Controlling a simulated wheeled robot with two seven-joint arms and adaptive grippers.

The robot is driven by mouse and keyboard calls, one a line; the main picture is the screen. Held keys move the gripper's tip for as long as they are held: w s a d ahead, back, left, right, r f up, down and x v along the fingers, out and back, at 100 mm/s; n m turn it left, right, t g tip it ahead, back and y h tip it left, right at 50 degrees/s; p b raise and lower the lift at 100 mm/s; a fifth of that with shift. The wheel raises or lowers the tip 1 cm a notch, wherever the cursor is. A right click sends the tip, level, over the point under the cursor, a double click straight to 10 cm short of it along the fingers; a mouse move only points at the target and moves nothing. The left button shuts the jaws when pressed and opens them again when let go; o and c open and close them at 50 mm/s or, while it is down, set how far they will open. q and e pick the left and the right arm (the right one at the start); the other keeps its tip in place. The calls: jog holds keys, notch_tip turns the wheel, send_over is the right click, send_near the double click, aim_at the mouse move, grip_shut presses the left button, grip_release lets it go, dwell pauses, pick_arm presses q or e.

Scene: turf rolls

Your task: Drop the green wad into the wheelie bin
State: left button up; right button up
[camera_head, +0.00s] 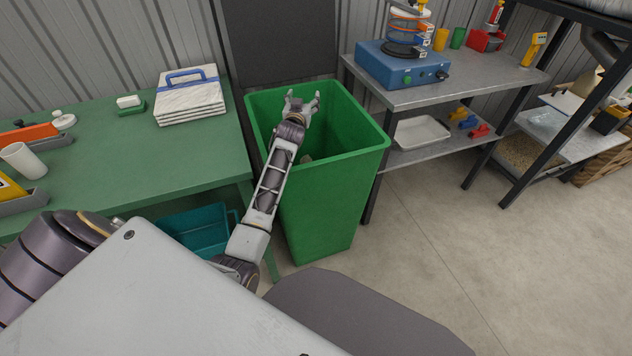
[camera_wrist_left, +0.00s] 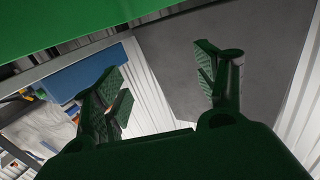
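The green wheelie bin (camera_head: 318,205) stands open-topped between the green bench and the metal table. My left gripper (camera_head: 303,96) is over the bin's opening, towards its back edge, with its fingers spread. In the left wrist view the two fingers of my left gripper (camera_wrist_left: 165,85) stand apart with nothing between them. A green surface (camera_wrist_left: 90,22) crosses the top of that view. I do not see a green wad in either view. My right gripper is out of view.
The green bench (camera_head: 110,165) at left holds stacked white sheets (camera_head: 190,100). A teal crate (camera_head: 200,230) sits beneath it. The metal table (camera_head: 440,92) at right carries a blue device (camera_head: 402,64). The floor at right is clear.

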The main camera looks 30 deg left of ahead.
pick_arm(q)
jog(key=v, duration=1.2)
dwell(0.7)
dwell(0.9)
